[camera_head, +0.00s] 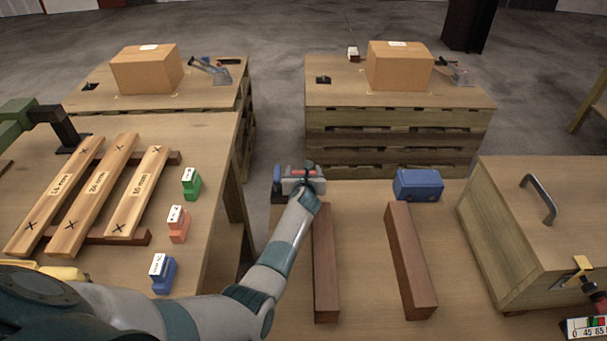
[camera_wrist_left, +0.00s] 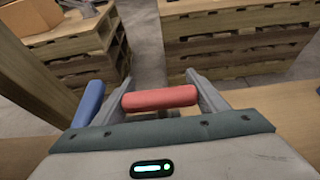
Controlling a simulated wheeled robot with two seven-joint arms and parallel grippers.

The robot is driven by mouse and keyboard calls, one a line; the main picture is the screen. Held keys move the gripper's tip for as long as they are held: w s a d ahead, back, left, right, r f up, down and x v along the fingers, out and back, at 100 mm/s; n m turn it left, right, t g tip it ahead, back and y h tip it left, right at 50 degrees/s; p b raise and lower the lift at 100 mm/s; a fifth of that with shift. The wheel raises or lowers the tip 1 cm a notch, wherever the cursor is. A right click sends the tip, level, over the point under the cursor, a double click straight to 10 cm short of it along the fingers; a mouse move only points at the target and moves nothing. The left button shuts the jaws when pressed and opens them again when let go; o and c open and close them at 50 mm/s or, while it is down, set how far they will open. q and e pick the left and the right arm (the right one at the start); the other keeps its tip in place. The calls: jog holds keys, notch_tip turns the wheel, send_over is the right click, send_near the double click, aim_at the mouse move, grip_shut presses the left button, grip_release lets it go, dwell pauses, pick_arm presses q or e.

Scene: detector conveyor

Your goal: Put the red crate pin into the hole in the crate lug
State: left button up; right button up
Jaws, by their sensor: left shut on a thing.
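The red crate pin (camera_head: 304,172) is in my left gripper (camera_head: 303,178), above the far left part of the right-hand table. In the left wrist view, the pin (camera_wrist_left: 160,98) lies crosswise between the two fingers of the gripper (camera_wrist_left: 158,92), which is shut on it. The wooden crate (camera_head: 510,225) with a metal handle stands at the right of the head view. A yellow lug (camera_head: 575,268) sticks out of its front side; its hole is too small to make out. My gripper and the pin are far to the left of the lug. My right gripper does not show.
Two dark wooden beams (camera_head: 411,262) lie on the table between my left arm and the crate. A blue box (camera_head: 418,185) sits behind the right beam. A blue object (camera_head: 278,187) is beside my gripper. A gauge label (camera_head: 588,327) shows below the lug.

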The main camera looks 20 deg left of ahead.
pick_arm(q)
jog(key=shift+r, duration=0.65)
notch_tip(320, 180, up, 9)
jog(key=p, duration=0.2)
jog(key=shift+f, duration=0.15)
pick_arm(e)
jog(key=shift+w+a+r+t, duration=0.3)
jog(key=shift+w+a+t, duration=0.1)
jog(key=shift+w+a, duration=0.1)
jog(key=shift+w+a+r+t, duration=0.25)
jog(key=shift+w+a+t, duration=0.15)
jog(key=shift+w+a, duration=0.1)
pick_arm(q)
jog(key=s+f+v, duration=0.1)
jog(key=f+v, duration=0.2)
jog(key=v, duration=3.4)
jog(key=shift+s+d+n+y+p, duration=0.3)
jog(key=shift+y, duration=0.1)
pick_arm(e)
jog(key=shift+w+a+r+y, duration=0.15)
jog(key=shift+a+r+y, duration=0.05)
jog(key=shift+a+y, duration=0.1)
pick_arm(q)
jog(key=shift+f, duration=0.1)
